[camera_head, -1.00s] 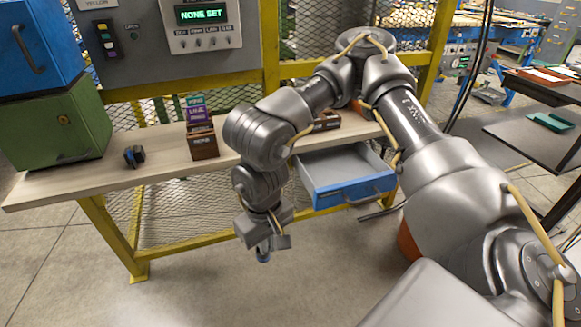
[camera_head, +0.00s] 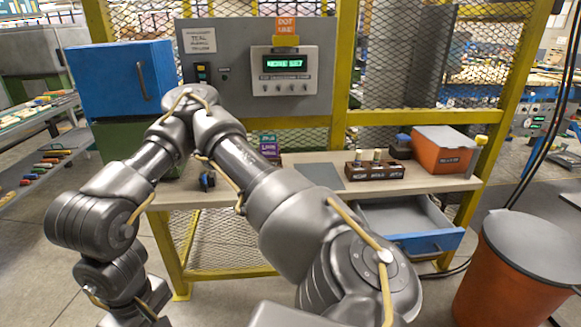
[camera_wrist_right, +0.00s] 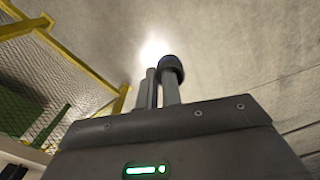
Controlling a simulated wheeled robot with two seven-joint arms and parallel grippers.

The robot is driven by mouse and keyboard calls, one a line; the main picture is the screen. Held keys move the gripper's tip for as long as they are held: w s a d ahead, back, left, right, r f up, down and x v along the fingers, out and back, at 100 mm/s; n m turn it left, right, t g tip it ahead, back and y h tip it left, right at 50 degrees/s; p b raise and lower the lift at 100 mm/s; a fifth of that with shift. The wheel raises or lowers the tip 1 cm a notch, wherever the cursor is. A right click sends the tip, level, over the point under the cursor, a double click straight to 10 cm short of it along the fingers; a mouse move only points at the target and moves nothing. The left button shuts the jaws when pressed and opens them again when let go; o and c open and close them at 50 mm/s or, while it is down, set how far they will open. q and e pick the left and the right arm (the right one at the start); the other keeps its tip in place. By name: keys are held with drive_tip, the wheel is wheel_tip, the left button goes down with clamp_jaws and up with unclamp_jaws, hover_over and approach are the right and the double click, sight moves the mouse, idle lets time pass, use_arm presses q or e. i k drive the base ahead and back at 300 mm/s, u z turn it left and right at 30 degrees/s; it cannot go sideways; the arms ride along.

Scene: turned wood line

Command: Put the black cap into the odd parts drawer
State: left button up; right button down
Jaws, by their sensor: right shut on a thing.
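The black cap (camera_wrist_right: 172,67) shows in the right wrist view as a dark, round piece at the fingertips. My right gripper (camera_wrist_right: 161,84) is shut on it, away from the bench. In the head view only the upper part of this gripper shows at the bottom left; its fingertips and the cap are out of frame. A blue-fronted drawer (camera_head: 428,243) under the right part of the bench is pulled open, and the visible part of its inside looks empty. No label is readable on it. My left gripper is not in view.
The wooden bench (camera_head: 420,184) carries a brown rack (camera_head: 376,170), an orange-red box (camera_head: 443,152) and a small dark blue item (camera_head: 207,181). A blue cabinet (camera_head: 118,80) stands at left. A lidded orange bin (camera_head: 510,275) stands right of the drawer. My arm hides part of the bench.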

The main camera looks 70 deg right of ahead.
sight(390, 229)
drive_tip(key=k, duration=1.1)
drive_tip(key=z, duration=1.55)
drive_tip(key=i, duration=1)
